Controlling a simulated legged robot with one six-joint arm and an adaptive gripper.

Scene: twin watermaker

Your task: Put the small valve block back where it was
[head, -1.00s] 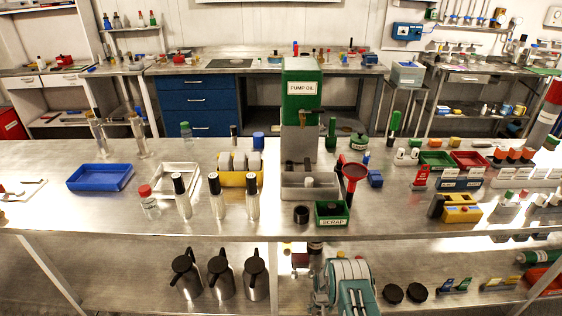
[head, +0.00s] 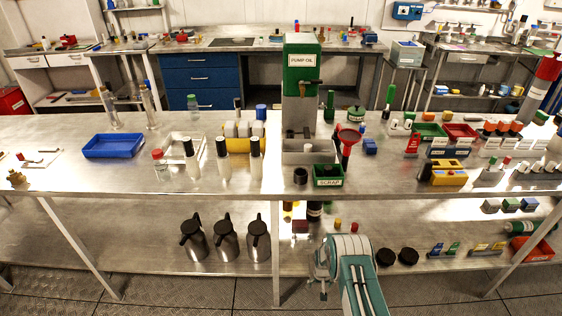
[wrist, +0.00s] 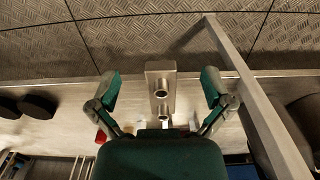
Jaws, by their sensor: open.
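A grey metal block (wrist: 160,95) with two round ports, which looks like the small valve block, shows in the wrist view between my fingers. My gripper (wrist: 159,77) is open, with one finger on each side of the block and a visible gap on both sides. I cannot tell how far the block is below the fingers or whether it rests on the lower shelf (head: 150,263). In the head view my teal arm reaches to the lower shelf, and I cannot make out the block there.
A table leg (wrist: 255,105) slants close to the right of my gripper in the wrist view. Two black round pieces (head: 385,257) and several steel jugs (head: 257,240) stand on the lower shelf. The worktop (head: 60,150) above holds bottles, bins and a green pump oil dispenser (head: 300,95).

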